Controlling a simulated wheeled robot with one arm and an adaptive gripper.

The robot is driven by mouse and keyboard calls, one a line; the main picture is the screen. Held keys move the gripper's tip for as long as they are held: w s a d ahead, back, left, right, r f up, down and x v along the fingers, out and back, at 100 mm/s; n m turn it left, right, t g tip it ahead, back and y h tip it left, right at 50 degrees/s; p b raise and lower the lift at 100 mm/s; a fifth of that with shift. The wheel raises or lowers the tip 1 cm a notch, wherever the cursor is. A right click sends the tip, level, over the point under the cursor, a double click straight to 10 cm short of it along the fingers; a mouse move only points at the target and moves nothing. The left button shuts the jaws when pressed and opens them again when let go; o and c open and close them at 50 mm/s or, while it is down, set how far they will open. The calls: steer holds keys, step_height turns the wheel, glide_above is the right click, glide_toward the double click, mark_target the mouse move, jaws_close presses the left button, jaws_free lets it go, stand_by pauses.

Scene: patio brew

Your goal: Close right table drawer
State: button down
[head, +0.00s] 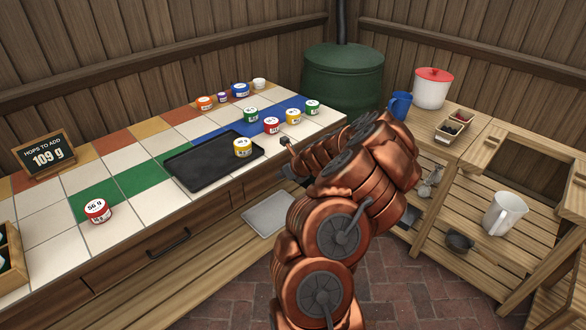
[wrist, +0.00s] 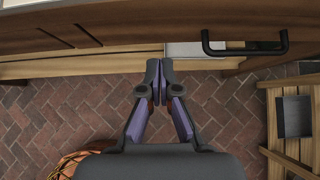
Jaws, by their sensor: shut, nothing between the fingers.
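In the head view the right table drawer is hidden behind my copper arm. In the wrist view a black bar handle (wrist: 246,49) shows on the brown wooden front along the table's side, to the right of my fingers. How far that drawer stands out cannot be told. My gripper (wrist: 160,62) is shut and empty, its fingertips together close to the table's front, left of the handle and apart from it. In the head view the gripper is mostly hidden by the arm. The left drawer's dark handle (head: 168,243) shows on the table front (head: 125,268).
A black tray (head: 196,167) and several small jars stand on the tiled top. A pale tray (head: 269,212) lies on the lower shelf. A wooden bench with a white pitcher (head: 504,213) stands at right. Brick floor (head: 400,285) is clear between table and bench.

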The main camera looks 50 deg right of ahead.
steer(key=v, duration=0.7)
steer(key=shift+a+r, duration=0.2)
steer(key=shift+r, duration=0.05)
steer(key=shift+s, duration=0.1)
steer(key=a+r+n+g+y+p, duration=0.15)
steer(key=a+r+n, duration=0.4)
steer(key=a, duration=0.55)
steer(key=a+r+n+g+y+p, duration=0.15)
steer(key=a+r+n, duration=0.25)
steer(key=a+n, duration=0.5)
steer(key=a+r+n+g+y+p, duration=0.1)
steer(key=a+r+n+y, duration=0.3)
steer(key=a, duration=1)
steer(key=s+a+r+n+g+h+p, duration=0.2)
steer(key=s+a+r+n+g+h, duration=0.15)
steer(key=s+a+n, duration=0.6)
steer(key=s+r+n+g+h+p, duration=0.1)
steer(key=s+n, duration=0.3)
steer(key=s, duration=0.5)
steer(key=s+d+r+n+g+h+p, duration=0.1)
steer(key=s+n, duration=0.4)
steer(key=s, duration=0.5)
steer(key=shift+d+r+g+p, duration=0.2)
steer(key=shift+r+g+p, duration=0.15)
steer(key=shift+r+g, duration=0.4)
steer(key=shift+h, duration=0.25)
